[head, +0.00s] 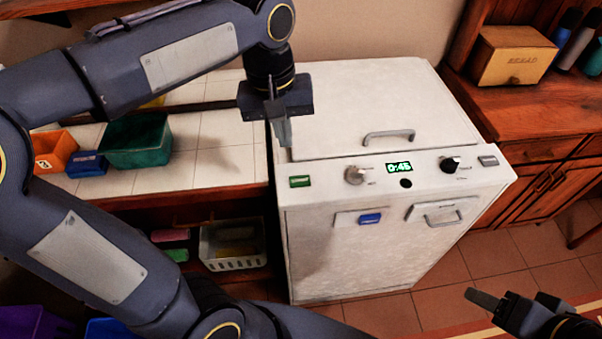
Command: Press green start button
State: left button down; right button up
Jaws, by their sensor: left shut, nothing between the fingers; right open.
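The green start button (300,181) is at the left end of the front control strip of a white machine (345,240). My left gripper (286,140) is shut and empty, pointing down above the machine's left edge. Its fingertips are a little above and behind the green button in the picture; a gap shows between them. The green display (399,167) reads 0:45. My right gripper (490,303) is at the lower right, away from the machine, and is open; only part of it shows.
The strip also has a silver knob (355,175), a black knob (450,164) and a grey button (488,161). A lid handle (389,136) stands up on top. A blue button (370,218) is on the front. A tiled counter with bins (137,140) lies left.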

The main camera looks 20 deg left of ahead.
aim_at(300, 181)
pick_arm(q)
jog(key=w, duration=0.1)
jog(key=w+d, duration=0.1)
jog(key=w+n+y, duration=0.1)
jog(key=shift+d+r+g, duration=0.2)
jog(key=shift+d+g, duration=0.1)
jog(key=shift+d, duration=0.1)
jog(key=shift+f, duration=0.1)
notch_tip(300, 181, down, 14)
jog(key=shift+r+b, duration=0.1)
jog(key=shift+b, duration=0.6)
